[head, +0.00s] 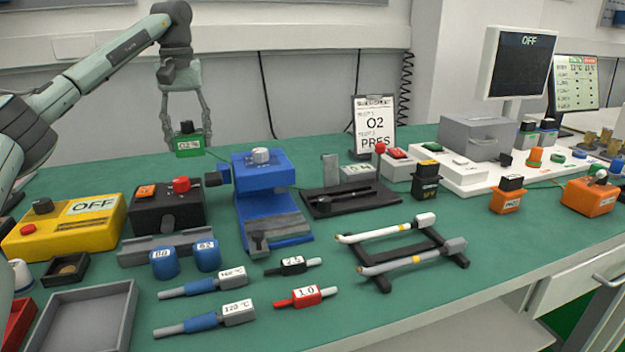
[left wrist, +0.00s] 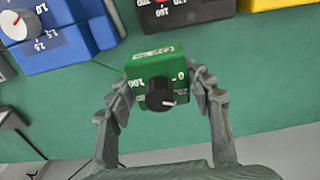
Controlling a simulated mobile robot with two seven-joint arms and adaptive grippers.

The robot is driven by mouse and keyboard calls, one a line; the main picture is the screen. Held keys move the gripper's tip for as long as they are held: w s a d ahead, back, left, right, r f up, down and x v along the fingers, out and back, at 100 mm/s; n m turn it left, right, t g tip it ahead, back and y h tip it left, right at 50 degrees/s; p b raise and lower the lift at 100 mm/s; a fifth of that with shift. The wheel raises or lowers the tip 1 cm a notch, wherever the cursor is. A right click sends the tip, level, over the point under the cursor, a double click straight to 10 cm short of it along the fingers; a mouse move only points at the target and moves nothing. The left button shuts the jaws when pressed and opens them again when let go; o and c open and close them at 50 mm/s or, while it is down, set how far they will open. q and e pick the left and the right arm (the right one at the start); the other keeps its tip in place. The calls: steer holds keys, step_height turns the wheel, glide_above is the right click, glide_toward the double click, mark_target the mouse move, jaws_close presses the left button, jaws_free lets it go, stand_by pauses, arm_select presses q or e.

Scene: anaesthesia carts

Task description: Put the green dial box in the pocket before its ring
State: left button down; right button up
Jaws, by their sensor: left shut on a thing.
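The green dial box (head: 190,145) has a black knob and a white label. My left gripper (head: 186,132) is shut on it and holds it up above the back left of the green bench. In the left wrist view the box (left wrist: 150,66) sits between the two fingers (left wrist: 165,92), its black dial and white numbers facing the camera. A green ring (head: 557,158) and an orange piece (head: 534,155) show on the white board (head: 470,178) at the right. I cannot make out the pocket before the green ring. My right gripper is not in view.
Below the held box stand a black box with a red knob (head: 167,207), a yellow box (head: 62,227) and a blue device (head: 263,172). A clipboard sign (head: 374,125), a black slider base (head: 350,198) and orange boxes (head: 508,195) stand further right. A grey tray (head: 85,315) is front left.

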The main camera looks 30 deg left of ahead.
arm_select(q)
steer(key=shift+w, duration=0.15)
step_height(320, 180, down, 5)
steer(key=shift+f, duration=2.45)
steer(key=c, duration=0.6)
jaws_free()
steer(key=shift+f, duration=0.1)
steer(key=shift+c, duration=0.2)
